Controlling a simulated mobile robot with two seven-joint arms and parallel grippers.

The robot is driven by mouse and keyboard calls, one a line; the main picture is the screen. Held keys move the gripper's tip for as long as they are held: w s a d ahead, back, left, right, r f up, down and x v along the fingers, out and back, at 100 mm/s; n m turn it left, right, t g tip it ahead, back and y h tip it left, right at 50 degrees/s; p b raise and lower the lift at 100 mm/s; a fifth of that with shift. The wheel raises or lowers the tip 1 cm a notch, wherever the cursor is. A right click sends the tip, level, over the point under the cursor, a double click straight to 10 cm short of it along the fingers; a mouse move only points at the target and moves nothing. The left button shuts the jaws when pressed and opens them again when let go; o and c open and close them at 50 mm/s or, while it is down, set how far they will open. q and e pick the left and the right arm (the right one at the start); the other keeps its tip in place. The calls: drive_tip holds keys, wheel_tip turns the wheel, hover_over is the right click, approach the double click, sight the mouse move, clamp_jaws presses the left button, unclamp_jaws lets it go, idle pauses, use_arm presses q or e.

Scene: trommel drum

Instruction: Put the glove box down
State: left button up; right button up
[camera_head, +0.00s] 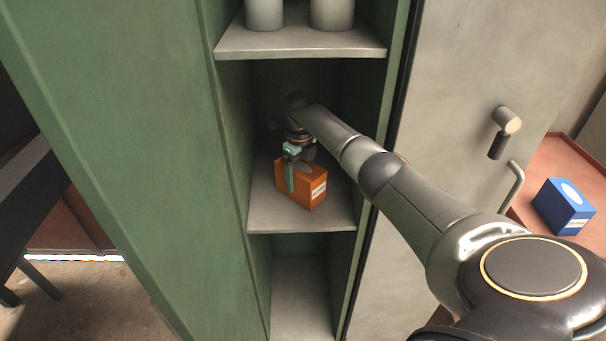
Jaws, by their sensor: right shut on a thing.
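The glove box is an orange carton (309,194) with a white label on its front. It is at the middle shelf (290,217) of a green cabinet, upright and close to the shelf surface; I cannot tell for sure whether its base touches. My right gripper (297,172) is shut on the box from above, with one finger down its left side. The far finger is partly hidden by the box and wrist. My right arm reaches in from the lower right. My left gripper is not in view.
Two grey cylinders (264,14) stand on the upper shelf (300,42). The cabinet's green side wall (130,130) is left, and a grey door (455,100) with a handle is right. A blue box (563,207) sits on a red surface. The middle shelf has bare room around the box.

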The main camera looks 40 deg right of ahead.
sight(300, 165)
drive_tip(key=shift+f, duration=0.1)
drive_tip(key=o, duration=1.6)
drive_tip(key=shift+c, duration=0.2)
wheel_tip(300, 165, up, 4)
drive_tip(key=p, duration=0.2)
drive_tip(key=shift+f+p, duration=0.2)
drive_tip(key=shift+p, duration=0.2)
drive_tip(key=shift+r, duration=2.1)
